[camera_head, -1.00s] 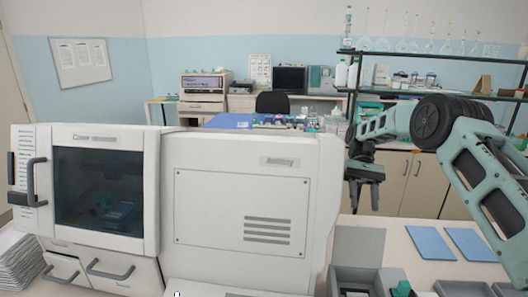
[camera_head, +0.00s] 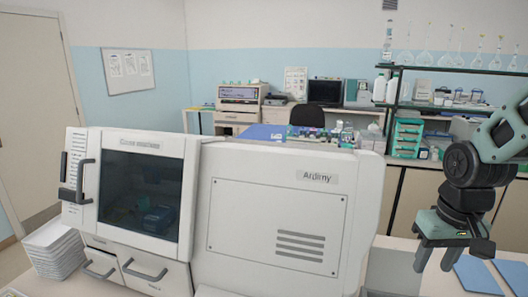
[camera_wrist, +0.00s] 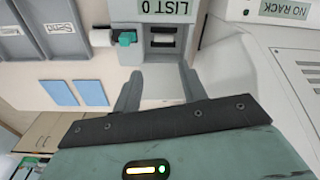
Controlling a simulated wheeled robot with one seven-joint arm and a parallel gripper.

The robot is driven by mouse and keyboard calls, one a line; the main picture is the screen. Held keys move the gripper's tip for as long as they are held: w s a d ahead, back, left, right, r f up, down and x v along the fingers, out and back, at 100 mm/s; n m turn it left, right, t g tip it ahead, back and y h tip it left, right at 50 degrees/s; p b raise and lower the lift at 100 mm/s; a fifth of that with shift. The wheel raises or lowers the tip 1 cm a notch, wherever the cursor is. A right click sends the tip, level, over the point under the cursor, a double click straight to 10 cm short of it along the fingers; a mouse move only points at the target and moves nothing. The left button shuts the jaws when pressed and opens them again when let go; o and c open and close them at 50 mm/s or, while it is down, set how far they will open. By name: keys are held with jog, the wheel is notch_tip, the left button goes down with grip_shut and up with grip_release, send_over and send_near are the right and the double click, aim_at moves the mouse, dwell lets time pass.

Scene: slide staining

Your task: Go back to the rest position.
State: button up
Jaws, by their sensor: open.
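My gripper (camera_head: 450,264) hangs at the right of the head view, fingers pointing down, to the right of the large white machine (camera_head: 275,225). Its two fingers stand apart with nothing between them. The wrist view shows the same open gripper (camera_wrist: 160,78) above the bench, with a grey unit labelled "LIST 0" (camera_wrist: 146,14) beyond the fingertips. A teal piece (camera_wrist: 127,38) sits beside that unit.
Two blue sheets (camera_wrist: 75,93) lie on the pale bench. Grey trays (camera_wrist: 58,41) and a surface labelled "NO RACK" (camera_wrist: 276,10) are near. Glassware shelves (camera_head: 455,69) stand behind my arm. Stacked white trays (camera_head: 55,246) are at far left.

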jog(key=s+a+f+n+b, duration=0.4)
jog(key=s+a+f+b, duration=0.1)
jog(key=s+a, duration=0.3)
jog(key=s+a+f+n+b, duration=0.4)
jog(key=s+a+b, duration=0.3)
jog(key=s+a, duration=0.2)
jog(key=shift+a+f+g+y, duration=0.3)
jog(key=shift+a+f+g, duration=0.15)
jog(key=shift+a, duration=0.25)
jog(key=shift+s, duration=0.1)
jog(key=shift+c, duration=0.6)
jog(key=shift+d, duration=0.15)
